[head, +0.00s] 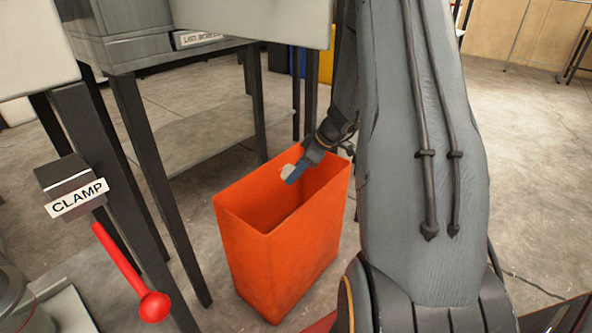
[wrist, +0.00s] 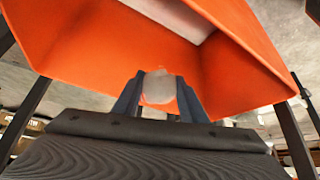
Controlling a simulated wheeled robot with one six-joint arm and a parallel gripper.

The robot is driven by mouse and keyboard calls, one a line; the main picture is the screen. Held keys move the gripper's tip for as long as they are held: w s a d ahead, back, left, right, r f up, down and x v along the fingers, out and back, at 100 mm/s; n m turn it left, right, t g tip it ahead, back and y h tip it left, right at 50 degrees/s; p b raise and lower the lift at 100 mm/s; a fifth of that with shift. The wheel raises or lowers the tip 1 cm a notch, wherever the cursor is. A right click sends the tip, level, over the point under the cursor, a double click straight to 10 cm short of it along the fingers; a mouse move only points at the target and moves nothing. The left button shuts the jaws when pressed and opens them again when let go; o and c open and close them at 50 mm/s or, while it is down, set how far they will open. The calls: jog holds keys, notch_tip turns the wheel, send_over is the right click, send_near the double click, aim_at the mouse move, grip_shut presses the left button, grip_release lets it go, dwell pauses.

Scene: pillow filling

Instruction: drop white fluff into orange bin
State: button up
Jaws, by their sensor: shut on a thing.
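The orange bin (head: 262,250) stands upright on the floor in the middle of the head view, its open top facing up. Its orange wall (wrist: 75,50) fills much of the wrist view. My gripper (head: 293,175) is over the bin's opening, pointing down and to the left. It is shut on a small piece of white fluff (head: 287,171). In the wrist view the fluff (wrist: 160,87) shows pale between the two fingers of my gripper (wrist: 160,98). In the head view my arm hides the floor to the right of the bin.
A dark-legged metal table (head: 140,140) stands left of and behind the bin. A lever with a red knob (head: 154,306) and a CLAMP label (head: 76,199) is at the front left. Blue and yellow bins (head: 326,66) stand farther back. Open floor (head: 530,130) lies to the right.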

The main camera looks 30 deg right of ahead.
jog(key=o, duration=1.1)
jog(key=shift+r, duration=0.1)
jog(key=p+v, duration=0.1)
jog(key=v, duration=0.6)
jog(key=shift+s+r, duration=0.2)
jog(key=shift+r, duration=0.05)
jog(key=shift+d, duration=0.15)
